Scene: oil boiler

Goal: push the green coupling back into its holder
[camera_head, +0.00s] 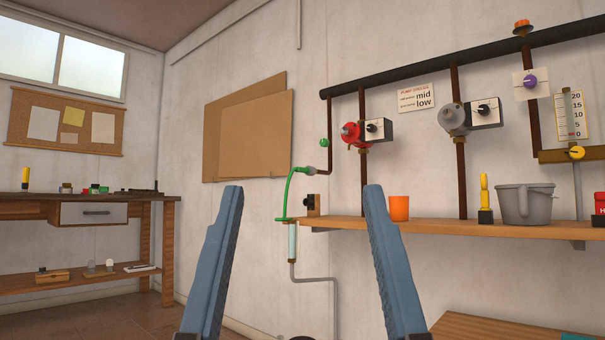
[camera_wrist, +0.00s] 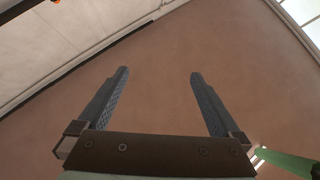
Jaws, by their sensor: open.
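A green hose (camera_head: 287,196) arches down from the grey end fitting (camera_head: 310,170) of a brown pipe to a flat green piece (camera_head: 284,219) at the left end of the wall shelf. A green ball-shaped knob (camera_head: 325,143) shows above the fitting. I cannot tell which green part is the coupling. A small wooden block with a dark round centre (camera_head: 312,204) stands on the shelf beside the hose; whether it is the holder is unclear. My gripper (camera_head: 303,188) is open and empty, its blue fingers appearing either side of the hose.
The shelf (camera_head: 440,229) holds an orange cup (camera_head: 399,208), a yellow-handled tool (camera_head: 485,198) and a grey bucket (camera_head: 527,204). Red (camera_head: 352,134) and grey (camera_head: 453,118) pumps hang on pipes above. A workbench (camera_head: 100,203) stands far left. A wooden surface (camera_head: 500,330) lies low right.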

